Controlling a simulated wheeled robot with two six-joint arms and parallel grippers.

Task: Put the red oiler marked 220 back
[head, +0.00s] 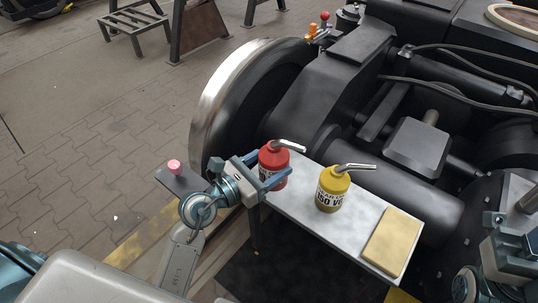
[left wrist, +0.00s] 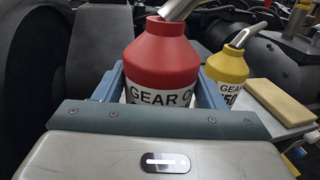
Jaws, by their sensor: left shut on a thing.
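The red oiler (head: 272,163) has a bent metal spout and stands upright at the left end of a pale tabletop (head: 300,208). My left gripper (head: 268,176) is shut around its body, one finger on each side. In the left wrist view the red oiler (left wrist: 162,62) fills the space between the blue fingers. Its white label reads "GEAR O"; the rest, with the number, is hidden. I cannot tell whether its base touches the tabletop. My right gripper (head: 508,245) shows only partly at the right edge, its jaws unclear.
A yellow oiler (head: 331,190) stands close to the right of the red one. A flat tan block (head: 392,241) lies at the tabletop's right end. The dark bogie with its large wheel (head: 215,95) rises behind. Paved floor lies open at left.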

